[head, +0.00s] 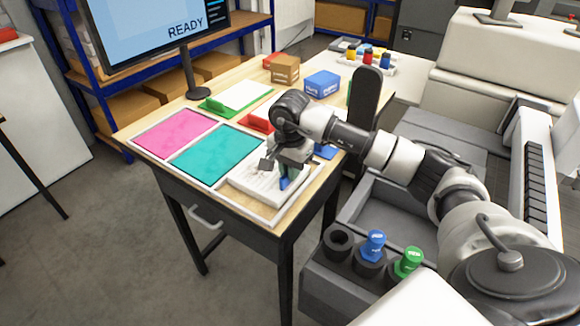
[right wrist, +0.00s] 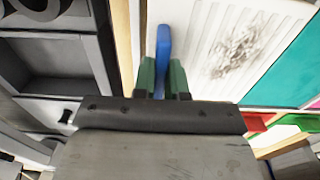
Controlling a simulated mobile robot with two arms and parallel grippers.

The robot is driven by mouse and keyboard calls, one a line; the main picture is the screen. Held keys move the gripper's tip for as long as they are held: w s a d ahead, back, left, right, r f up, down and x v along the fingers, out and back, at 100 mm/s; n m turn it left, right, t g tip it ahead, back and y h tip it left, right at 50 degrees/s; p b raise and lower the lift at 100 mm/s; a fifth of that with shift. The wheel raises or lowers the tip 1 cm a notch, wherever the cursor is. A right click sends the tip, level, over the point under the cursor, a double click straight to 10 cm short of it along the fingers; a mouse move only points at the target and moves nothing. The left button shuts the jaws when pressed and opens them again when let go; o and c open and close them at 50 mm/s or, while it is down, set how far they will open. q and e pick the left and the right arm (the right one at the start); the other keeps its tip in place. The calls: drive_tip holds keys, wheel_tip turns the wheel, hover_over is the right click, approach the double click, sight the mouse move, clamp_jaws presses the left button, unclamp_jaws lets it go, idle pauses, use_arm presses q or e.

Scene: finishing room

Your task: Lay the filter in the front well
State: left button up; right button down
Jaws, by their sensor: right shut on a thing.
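The filter (head: 252,178) is a white pleated panel with a grey dusty patch; it also shows in the right wrist view (right wrist: 222,40). It is over the front well, whose pale rim (head: 268,217) shows around its near side. I cannot tell whether it touches the well's floor. My right gripper (head: 288,174) is shut on the filter's blue tab (right wrist: 164,45), which stands between the green fingers in the right wrist view. The gripper hides part of the filter's right side. My left gripper is out of view.
A pink panel (head: 173,132) and a teal panel (head: 214,153) lie in the wells behind. A green tray (head: 222,108), a cardboard box (head: 285,70) and a blue box (head: 322,84) stand farther back. A monitor (head: 150,30) stands at the back left. Blue and green-topped pieces (head: 373,244) (head: 409,262) sit in holders at the lower right.

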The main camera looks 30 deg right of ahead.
drive_tip(key=shift+f, duration=0.1)
drive_tip(key=c, duration=1.2)
unclamp_jaws()
drive_tip(key=shift+o, duration=0.2)
drive_tip(key=shift+r, duration=0.3)
wheel_tip(320, 180, up, 12)
drive_tip(key=b, duration=0.3)
drive_tip(key=shift+f, duration=0.15)
